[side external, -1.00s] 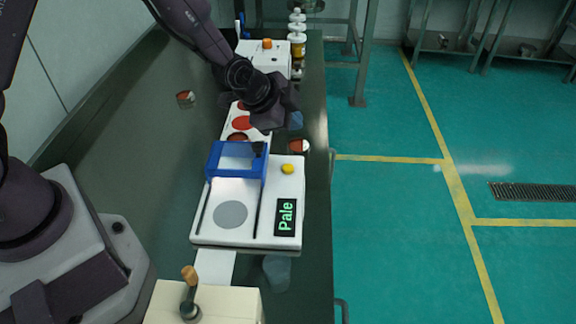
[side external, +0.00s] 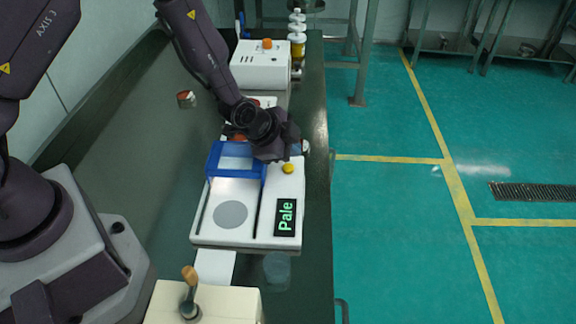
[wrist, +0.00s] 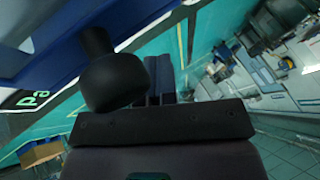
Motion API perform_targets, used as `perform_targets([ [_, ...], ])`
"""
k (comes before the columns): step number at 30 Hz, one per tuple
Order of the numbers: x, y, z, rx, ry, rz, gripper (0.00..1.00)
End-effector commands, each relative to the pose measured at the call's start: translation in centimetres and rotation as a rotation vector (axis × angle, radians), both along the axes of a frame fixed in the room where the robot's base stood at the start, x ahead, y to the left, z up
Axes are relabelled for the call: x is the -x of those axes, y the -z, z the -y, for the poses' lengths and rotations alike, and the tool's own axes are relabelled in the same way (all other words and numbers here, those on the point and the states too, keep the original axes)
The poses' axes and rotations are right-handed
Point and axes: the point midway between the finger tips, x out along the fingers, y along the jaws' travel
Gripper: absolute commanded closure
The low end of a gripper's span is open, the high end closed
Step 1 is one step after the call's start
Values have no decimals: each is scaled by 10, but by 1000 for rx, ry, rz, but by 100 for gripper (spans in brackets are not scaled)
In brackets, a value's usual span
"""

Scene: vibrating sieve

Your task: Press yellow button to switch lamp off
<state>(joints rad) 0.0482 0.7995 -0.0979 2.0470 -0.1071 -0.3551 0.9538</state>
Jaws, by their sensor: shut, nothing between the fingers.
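The yellow button (side external: 288,168) sits on the right part of the white machine's top (side external: 277,190), above a dark display (side external: 286,218) that reads "Pale" in green. My gripper (side external: 284,154) is shut and empty, just behind the button in the side view; I cannot tell its exact height or whether it touches anything. The fingers (wrist: 158,78) show together in the wrist view, where the button does not show. No separate lamp can be made out.
A blue frame (side external: 211,163) stands on the machine, left of the button. Its black knob (wrist: 113,82) is close beside my fingers in the wrist view. A white box with an orange knob (side external: 260,68) and bottles (side external: 297,38) stand at the back. A cream box with a lever (side external: 232,303) is in front.

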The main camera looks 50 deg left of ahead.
Motion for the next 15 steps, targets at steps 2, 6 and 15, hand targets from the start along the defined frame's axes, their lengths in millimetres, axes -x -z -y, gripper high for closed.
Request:
perform_targets([
  [2,0,8,0,0,0,-3,100],
  [6,0,14,0,0,0,-1,100],
  [15,0,16,0,0,0,-1,100],
])
